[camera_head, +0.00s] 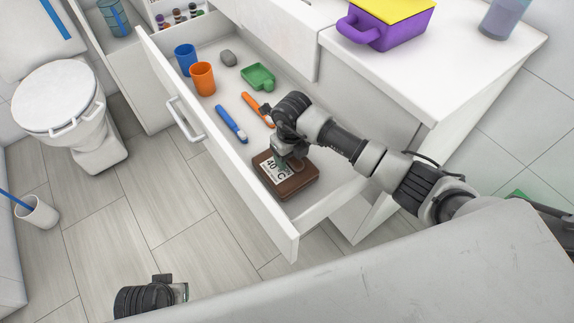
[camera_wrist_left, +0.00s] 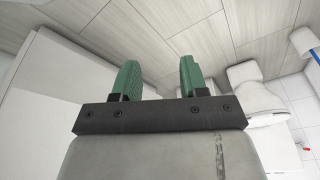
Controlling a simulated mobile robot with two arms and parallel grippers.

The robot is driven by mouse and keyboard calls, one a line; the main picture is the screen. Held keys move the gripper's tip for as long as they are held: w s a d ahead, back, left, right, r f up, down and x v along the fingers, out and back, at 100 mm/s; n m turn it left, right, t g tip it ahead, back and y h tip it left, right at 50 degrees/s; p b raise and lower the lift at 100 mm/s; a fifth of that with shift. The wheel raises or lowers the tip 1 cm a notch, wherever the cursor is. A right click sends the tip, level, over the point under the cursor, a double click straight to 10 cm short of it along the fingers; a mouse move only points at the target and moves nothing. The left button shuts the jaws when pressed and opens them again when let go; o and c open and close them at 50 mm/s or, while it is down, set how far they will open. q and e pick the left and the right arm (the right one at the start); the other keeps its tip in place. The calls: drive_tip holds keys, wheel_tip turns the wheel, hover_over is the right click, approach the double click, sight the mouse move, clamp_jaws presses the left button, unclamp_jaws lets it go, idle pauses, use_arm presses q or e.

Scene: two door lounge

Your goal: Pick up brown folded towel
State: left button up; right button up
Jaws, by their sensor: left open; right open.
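The brown folded towel (camera_head: 300,184) lies in the open drawer near its front end, with a white label reading 40 °C on top. My right gripper (camera_head: 291,163) is open and points down right over the towel, its fingers at the label; I cannot tell whether they touch it. My left gripper shows only in part at the bottom of the head view (camera_head: 180,292). In the left wrist view its two green fingers (camera_wrist_left: 157,80) are apart with nothing between them.
A purple box (camera_head: 385,30) stands on the counter. A toilet (camera_head: 62,105) is at left.

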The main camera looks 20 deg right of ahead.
drive_tip(key=c, duration=1.1)
drive_tip(key=shift+c, duration=0.4)
drive_tip(key=shift+w+r, duration=0.1)
drive_tip(key=shift+r, duration=0.1)
